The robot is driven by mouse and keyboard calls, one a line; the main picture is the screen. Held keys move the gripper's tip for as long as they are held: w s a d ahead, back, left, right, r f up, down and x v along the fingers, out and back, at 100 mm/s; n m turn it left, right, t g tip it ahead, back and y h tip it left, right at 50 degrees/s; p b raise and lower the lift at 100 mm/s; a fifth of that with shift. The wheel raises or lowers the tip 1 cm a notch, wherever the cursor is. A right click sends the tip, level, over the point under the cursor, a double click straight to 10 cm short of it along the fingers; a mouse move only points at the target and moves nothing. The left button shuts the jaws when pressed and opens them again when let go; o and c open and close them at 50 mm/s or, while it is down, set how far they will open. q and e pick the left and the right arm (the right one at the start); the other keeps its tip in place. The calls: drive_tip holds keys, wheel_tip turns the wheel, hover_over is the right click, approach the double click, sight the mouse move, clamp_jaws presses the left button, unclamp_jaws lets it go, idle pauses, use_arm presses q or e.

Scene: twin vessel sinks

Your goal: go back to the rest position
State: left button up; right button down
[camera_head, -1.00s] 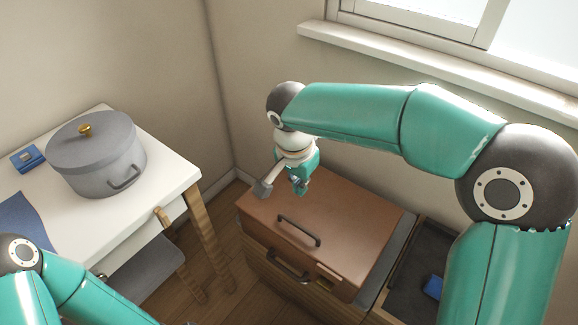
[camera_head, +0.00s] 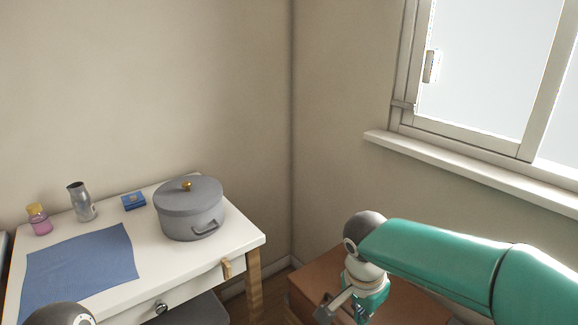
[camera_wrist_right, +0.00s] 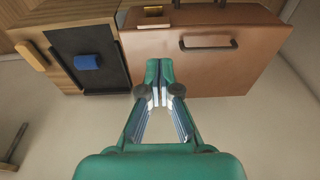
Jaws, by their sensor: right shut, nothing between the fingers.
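My right gripper (camera_head: 345,306) is at the lower right of the head view, by the brown case (camera_head: 318,280). In the right wrist view the right gripper (camera_wrist_right: 160,72) is shut, its fingertips together with nothing between them. The brown case (camera_wrist_right: 215,70) with its dark handle lies beyond the fingertips there. Of my left arm only a dark rounded joint shows at the bottom left of the head view; the left gripper is out of view.
A white table (camera_head: 150,255) at left holds a grey lidded pot (camera_head: 188,212), a blue cloth (camera_head: 80,265), a metal pitcher (camera_head: 82,203), a pink bottle (camera_head: 40,220) and a small blue box (camera_head: 133,201). A window sill (camera_head: 470,173) runs at right. A blue object (camera_wrist_right: 88,62) lies on a dark surface.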

drive_tip(key=s+d+f+m+g, duration=0.1)
drive_tip(key=s+d+f+g, duration=0.2)
drive_tip(key=f, duration=0.5)
drive_tip(key=s+d+f+g, duration=0.2)
drive_tip(key=s+f, duration=0.3)
drive_tip(key=f, duration=0.3)
drive_tip(key=s+a+f+n+y, duration=0.2)
drive_tip(key=s+a+f+y, duration=0.15)
drive_tip(key=s+f, duration=0.45)
drive_tip(key=s+a+f+n+y, duration=0.2)
drive_tip(key=s+a+f+n, duration=0.15)
drive_tip(key=s+f, duration=0.45)
drive_tip(key=w+f+n+t, duration=0.1)
drive_tip(key=w+n+t, duration=0.3)
use_arm(q)
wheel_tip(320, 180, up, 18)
drive_tip(key=p, duration=1.7)
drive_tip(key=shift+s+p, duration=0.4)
use_arm(e)
wheel_tip(320, 180, up, 18)
drive_tip(key=shift+w, duration=0.15)
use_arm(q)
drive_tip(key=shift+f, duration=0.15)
use_arm(e)
drive_tip(key=shift+d+f, duration=0.1)
drive_tip(key=shift+f, duration=0.1)
